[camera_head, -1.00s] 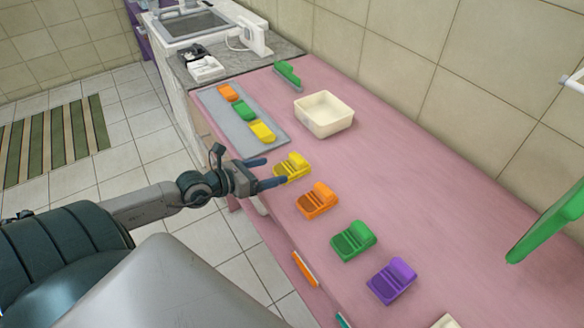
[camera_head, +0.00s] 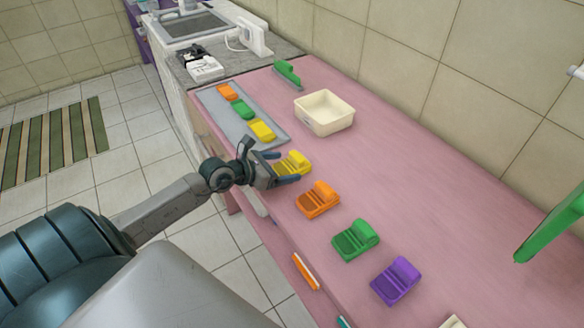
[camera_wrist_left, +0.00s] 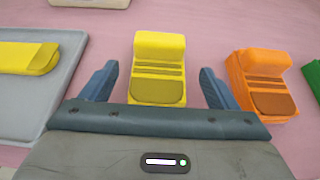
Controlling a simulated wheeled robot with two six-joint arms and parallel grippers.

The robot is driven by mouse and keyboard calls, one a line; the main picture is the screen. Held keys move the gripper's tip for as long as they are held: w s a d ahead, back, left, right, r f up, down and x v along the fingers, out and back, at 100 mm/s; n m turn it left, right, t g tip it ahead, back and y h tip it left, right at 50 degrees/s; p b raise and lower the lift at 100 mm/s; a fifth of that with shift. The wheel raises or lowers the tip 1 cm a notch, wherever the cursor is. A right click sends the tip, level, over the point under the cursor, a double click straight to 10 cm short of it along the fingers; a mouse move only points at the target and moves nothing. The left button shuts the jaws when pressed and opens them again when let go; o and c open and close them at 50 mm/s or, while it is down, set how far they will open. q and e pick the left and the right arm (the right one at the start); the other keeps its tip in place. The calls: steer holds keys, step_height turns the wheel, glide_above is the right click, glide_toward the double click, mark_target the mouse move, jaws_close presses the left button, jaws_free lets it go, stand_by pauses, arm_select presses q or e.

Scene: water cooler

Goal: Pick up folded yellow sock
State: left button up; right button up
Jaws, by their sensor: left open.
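The folded yellow sock (camera_head: 293,162), a ribbed block with a raised rounded end, lies on the pink counter at the head of a row. In the left wrist view the sock (camera_wrist_left: 158,68) sits between the two blue fingers, with its raised end farthest from the palm. My left gripper (camera_head: 288,167) is open, its fingers on either side of the sock with gaps showing in the wrist view. Another yellow piece (camera_head: 262,130), flatter, lies on the grey tray (camera_head: 215,100). My right gripper is not in view.
Similar orange (camera_head: 318,200), green (camera_head: 355,240) and purple (camera_head: 396,281) pieces continue the row to the lower right. A cream bin (camera_head: 324,113) and a green brush (camera_head: 287,73) stand behind. Free counter lies right of the row.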

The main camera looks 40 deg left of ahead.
mark_target(291, 165)
arm_select(q)
steer(key=x, duration=0.4)
steer(key=shift+a, duration=0.1)
steer(key=c, duration=1.1)
